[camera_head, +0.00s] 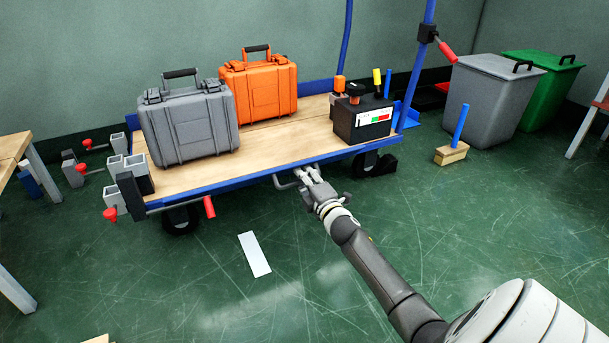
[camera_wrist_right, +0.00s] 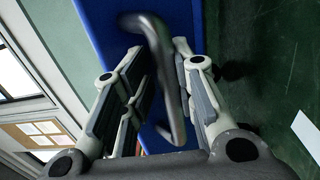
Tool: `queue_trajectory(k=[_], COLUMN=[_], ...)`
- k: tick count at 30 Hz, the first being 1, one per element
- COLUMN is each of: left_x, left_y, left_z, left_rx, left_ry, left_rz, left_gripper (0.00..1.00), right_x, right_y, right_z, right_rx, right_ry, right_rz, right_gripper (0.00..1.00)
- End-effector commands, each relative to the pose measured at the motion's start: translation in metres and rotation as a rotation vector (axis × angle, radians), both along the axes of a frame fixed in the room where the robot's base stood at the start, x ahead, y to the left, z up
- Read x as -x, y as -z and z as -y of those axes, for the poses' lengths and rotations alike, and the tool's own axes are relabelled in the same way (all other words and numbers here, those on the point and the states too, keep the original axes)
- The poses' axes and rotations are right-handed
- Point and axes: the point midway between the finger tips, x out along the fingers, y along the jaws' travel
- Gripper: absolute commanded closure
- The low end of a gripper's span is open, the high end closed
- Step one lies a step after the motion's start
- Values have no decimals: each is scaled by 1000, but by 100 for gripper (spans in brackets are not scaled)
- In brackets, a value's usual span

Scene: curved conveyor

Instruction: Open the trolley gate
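The trolley (camera_head: 200,187) has a wooden deck with a blue frame along its front edge. A bent grey metal handle (camera_head: 284,184) sticks out from that edge near the middle; it also shows in the right wrist view (camera_wrist_right: 172,85) against the blue frame. My right gripper (camera_head: 309,174) is at this handle. In the right wrist view, my right gripper's fingers (camera_wrist_right: 160,70) are apart, with the handle between them; a gap shows on the left side of the bar. No separate gate panel can be made out. My left gripper is not in view.
A grey case (camera_head: 188,125), an orange case (camera_head: 259,88) and a black box (camera_head: 362,118) stand on the deck. Red-handled levers (camera_head: 209,207) stick out at the trolley's left end. Grey (camera_head: 488,95) and green bins stand at right. The floor in front is mostly clear.

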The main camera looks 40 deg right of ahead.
Motion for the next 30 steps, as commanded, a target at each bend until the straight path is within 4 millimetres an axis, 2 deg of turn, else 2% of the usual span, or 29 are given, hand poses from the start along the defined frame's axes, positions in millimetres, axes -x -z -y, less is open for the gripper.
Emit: queue_trajectory(k=[1,4,17,30], left_x=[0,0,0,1], left_y=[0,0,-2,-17], left_z=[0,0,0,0], left_rx=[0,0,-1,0], left_ry=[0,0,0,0], left_rz=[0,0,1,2], left_gripper=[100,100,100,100], right_x=[0,0,2,31], right_y=[-10,-15,-17,-14], right_z=[0,-1,-2,-9], right_rx=[5,2,0,-1], right_ry=[-4,-4,-3,-2], right_rz=[8,9,6,2], right_gripper=[77,77,77,77])
